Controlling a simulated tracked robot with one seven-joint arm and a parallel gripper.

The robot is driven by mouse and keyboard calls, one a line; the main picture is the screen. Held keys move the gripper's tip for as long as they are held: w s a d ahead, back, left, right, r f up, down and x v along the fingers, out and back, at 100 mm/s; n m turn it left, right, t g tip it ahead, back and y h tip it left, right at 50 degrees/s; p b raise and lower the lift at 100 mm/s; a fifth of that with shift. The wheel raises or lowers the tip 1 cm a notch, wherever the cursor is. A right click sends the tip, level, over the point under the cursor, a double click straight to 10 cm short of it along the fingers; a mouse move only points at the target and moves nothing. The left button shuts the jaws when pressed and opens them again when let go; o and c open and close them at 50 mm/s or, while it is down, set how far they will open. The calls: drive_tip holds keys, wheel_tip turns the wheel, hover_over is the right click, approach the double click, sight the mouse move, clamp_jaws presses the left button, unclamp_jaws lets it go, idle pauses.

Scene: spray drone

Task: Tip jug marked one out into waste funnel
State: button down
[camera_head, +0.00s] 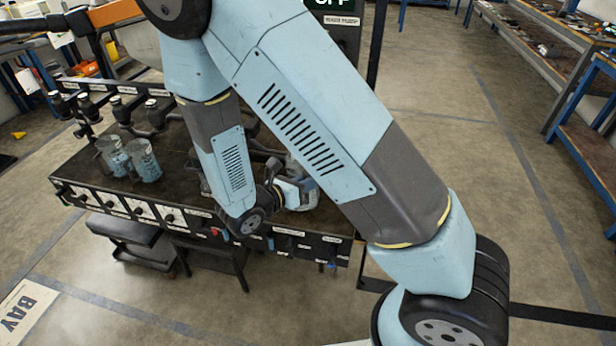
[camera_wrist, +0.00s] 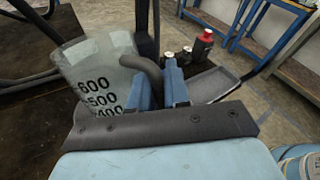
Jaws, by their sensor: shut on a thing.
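My gripper (camera_head: 292,190) is at the bench's right end, partly behind my own arm. In the wrist view my gripper (camera_wrist: 172,88) has its blue fingers shut on the dark curved handle of a translucent grey jug (camera_wrist: 95,65). The jug shows the marks 600, 500 and 400. It also shows in the head view (camera_head: 305,198), mostly hidden. I cannot read a number one on it or see what is inside. Two more grey jugs, one (camera_head: 112,156) beside the other (camera_head: 144,160), stand at the bench's left. I cannot make out the waste funnel for sure.
The dark bench (camera_head: 90,178) has a row of taps at the back and labelled knobs along its front. A grey sloped tray (camera_wrist: 212,84) and a red-capped bottle (camera_wrist: 204,46) are beyond my gripper. A blue-framed shelf (camera_head: 565,75) stands far right. The floor between is clear.

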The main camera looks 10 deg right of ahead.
drive_tip(key=shift+w+f+m+t+h, duration=0.15)
drive_tip(key=shift+f+m+t+h, duration=0.3)
drive_tip(key=shift+f+m, duration=0.35)
drive_tip(key=shift+w+f+m+t+h, duration=0.15)
drive_tip(key=shift+f+m+t+h, duration=0.2)
drive_tip(key=shift+f+m+t, duration=0.3)
drive_tip(key=shift+f, duration=0.1)
